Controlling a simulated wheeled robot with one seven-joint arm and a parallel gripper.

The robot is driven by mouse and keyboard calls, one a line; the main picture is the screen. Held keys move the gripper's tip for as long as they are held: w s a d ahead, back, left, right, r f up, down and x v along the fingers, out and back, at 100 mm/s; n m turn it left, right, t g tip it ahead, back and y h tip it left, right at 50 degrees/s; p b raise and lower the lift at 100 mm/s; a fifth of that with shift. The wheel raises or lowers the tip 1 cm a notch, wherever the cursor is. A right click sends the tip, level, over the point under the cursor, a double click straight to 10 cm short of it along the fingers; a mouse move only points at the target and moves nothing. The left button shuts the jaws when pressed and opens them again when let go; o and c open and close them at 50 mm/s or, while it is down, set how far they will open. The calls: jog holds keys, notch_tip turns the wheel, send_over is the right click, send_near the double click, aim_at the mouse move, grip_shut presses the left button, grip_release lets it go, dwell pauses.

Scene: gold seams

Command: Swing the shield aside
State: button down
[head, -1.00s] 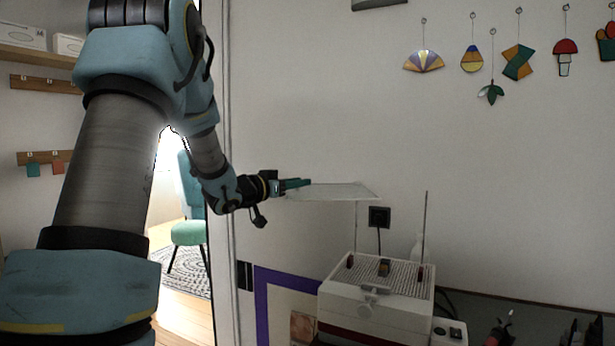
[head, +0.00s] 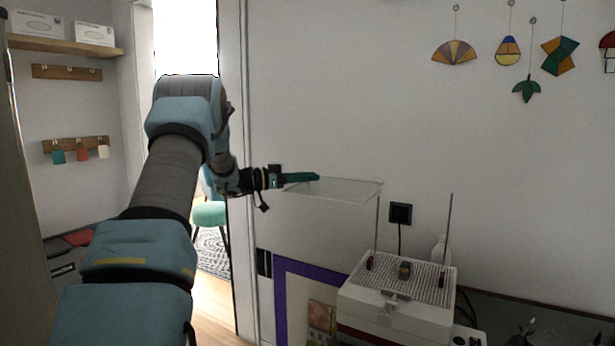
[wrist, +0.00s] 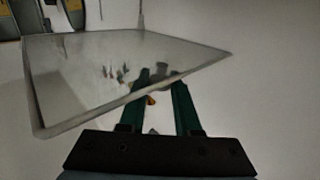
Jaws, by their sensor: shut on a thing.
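The shield (head: 348,190) is a thin, clear flat pane with a pale rim. It lies about level on a thin post, out to the left of the white grinder (head: 392,308). My gripper (head: 303,178) is at the shield's left side. In the wrist view the pane (wrist: 85,80) spreads across the upper left. The green fingers of my gripper (wrist: 160,80) close around a small grey knob (wrist: 162,70) by the shield. The pane partly covers the fingertips, so the exact contact is hard to see.
A second upright rod (head: 447,230) rises from the right of the grinder. Glass ornaments (head: 454,52) hang on the wall. A doorway with a teal chair (head: 209,213) is at left.

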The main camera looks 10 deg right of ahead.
jog(key=shift+s+d+r, duration=0.1)
jog(key=shift+d+r, duration=0.05)
jog(key=c, duration=0.6)
grip_release()
jog(key=shift+a+f, duration=0.2)
jog(key=shift+a, duration=0.35)
jog(key=s+a+b, duration=0.1)
jog(key=a+b, duration=0.2)
jog(key=a, duration=0.6)
jog(key=shift+s+a, duration=0.15)
jog(key=shift+a, duration=0.2)
jog(key=shift+r, duration=0.15)
